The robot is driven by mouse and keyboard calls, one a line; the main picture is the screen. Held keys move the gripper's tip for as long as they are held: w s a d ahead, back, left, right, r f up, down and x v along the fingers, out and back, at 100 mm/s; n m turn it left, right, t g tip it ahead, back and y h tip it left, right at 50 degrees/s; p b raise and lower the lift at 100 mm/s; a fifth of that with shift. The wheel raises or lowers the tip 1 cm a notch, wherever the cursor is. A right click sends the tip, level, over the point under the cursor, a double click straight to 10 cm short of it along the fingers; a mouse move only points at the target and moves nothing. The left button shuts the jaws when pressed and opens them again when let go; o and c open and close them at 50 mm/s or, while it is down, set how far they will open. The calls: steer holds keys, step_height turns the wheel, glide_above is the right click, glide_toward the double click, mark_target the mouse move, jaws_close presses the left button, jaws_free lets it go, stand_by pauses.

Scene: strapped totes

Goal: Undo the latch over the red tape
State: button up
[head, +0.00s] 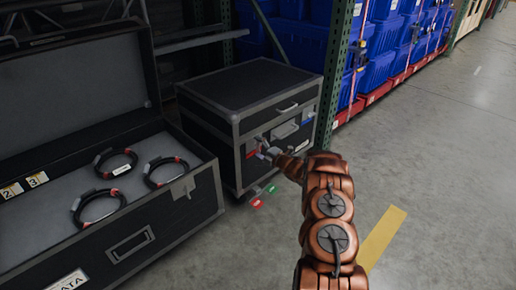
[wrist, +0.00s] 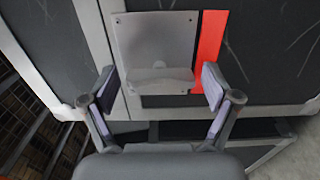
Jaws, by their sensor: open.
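A closed black case (head: 262,84) with grey metal edges stands on the floor at the middle of the head view. In the wrist view, a grey metal latch (wrist: 155,38) with a jutting lower lip lies on the case's dark front. A strip of red tape (wrist: 211,45) shows along the latch's right side; I cannot tell how far it runs behind the plate. My gripper (wrist: 160,82) is open, its fingers on either side of the latch's lower part. The right finger overlaps the tape in view. I cannot tell whether either finger touches. In the head view my gripper (head: 263,148) is at the case's front.
An open black case (head: 128,247) with several cable rings stands at the left. Red (head: 257,203) and green (head: 270,190) tags show low before the closed case. A green rack post (head: 334,75) and blue bins (head: 376,72) are behind. The floor at right is clear.

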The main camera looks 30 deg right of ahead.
steer(key=v, duration=1.2)
stand_by(0.6)
